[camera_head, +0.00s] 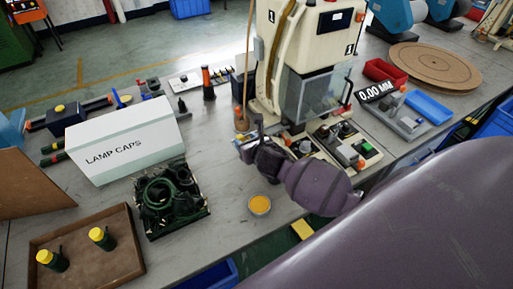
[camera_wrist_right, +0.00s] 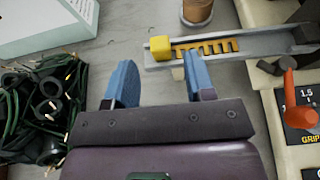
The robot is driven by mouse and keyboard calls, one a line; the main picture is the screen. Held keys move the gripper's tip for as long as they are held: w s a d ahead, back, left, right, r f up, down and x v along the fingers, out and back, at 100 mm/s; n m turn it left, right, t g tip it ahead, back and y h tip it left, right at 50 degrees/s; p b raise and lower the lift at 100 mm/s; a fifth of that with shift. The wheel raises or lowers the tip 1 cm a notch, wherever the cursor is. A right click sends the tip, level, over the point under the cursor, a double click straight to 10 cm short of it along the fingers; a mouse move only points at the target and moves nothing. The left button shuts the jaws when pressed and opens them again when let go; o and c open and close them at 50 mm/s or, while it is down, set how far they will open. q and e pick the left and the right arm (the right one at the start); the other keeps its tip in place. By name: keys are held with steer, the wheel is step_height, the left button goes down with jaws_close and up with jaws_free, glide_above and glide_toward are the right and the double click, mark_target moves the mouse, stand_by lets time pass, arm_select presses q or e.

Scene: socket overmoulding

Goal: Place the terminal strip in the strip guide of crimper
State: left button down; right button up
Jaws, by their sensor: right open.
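The crimper (camera_head: 272,55) is the tall cream machine behind my right gripper in the head view. In the right wrist view the toothed orange terminal strip (camera_wrist_right: 212,48) lies along the grey channel of the strip guide (camera_wrist_right: 260,44), with a yellow block (camera_wrist_right: 160,47) at its left end. My right gripper (camera_wrist_right: 160,84), also in the head view (camera_head: 248,137), is open with its blue fingers wide apart and nothing between them. The right fingertip is close to the strip's near side; I cannot tell if they touch. My left gripper is not in view.
A black tray of dark cable rings (camera_head: 170,198), a "LAMP CAPS" box (camera_head: 125,142) and a brown tray with yellow-capped bottles (camera_head: 118,258) stand to the left. A small orange-filled dish (camera_head: 260,204) is near my right arm. A control panel (camera_head: 335,140) lies right of the gripper.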

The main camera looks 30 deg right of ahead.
steer(key=v, duration=0.8)
steer(key=s+f+m, duration=0.1)
steer(key=s+m, duration=0.1)
steer(key=m, duration=0.2)
steer(key=s+a+f+m, duration=0.1)
steer(key=s+f+m, duration=0.1)
steer(key=m, duration=0.3)
steer(key=s+a+f+m+g+y, duration=0.1)
steer(key=s+f+m, duration=0.1)
steer(key=s+m, duration=0.2)
steer(key=shift+m+p, duration=0.3)
steer(key=shift+m, duration=0.4)
steer(key=s+m, duration=0.1)
steer(key=m, duration=0.1)
steer(key=s+f+m, duration=0.1)
steer(key=s+m, duration=0.1)
steer(key=m, duration=0.1)
steer(key=s+f+m, duration=0.1)
steer(key=m, duration=0.2)
steer(key=shift+s+a+g, duration=0.2)
steer(key=shift+s+g, duration=0.05)
steer(key=shift+g, duration=0.05)
steer(key=s+f+m, duration=0.1)
steer(key=s+m, duration=0.5)
steer(key=m, duration=0.6)
steer(key=shift+d+f, duration=0.15)
steer(key=shift+d, duration=0.2)
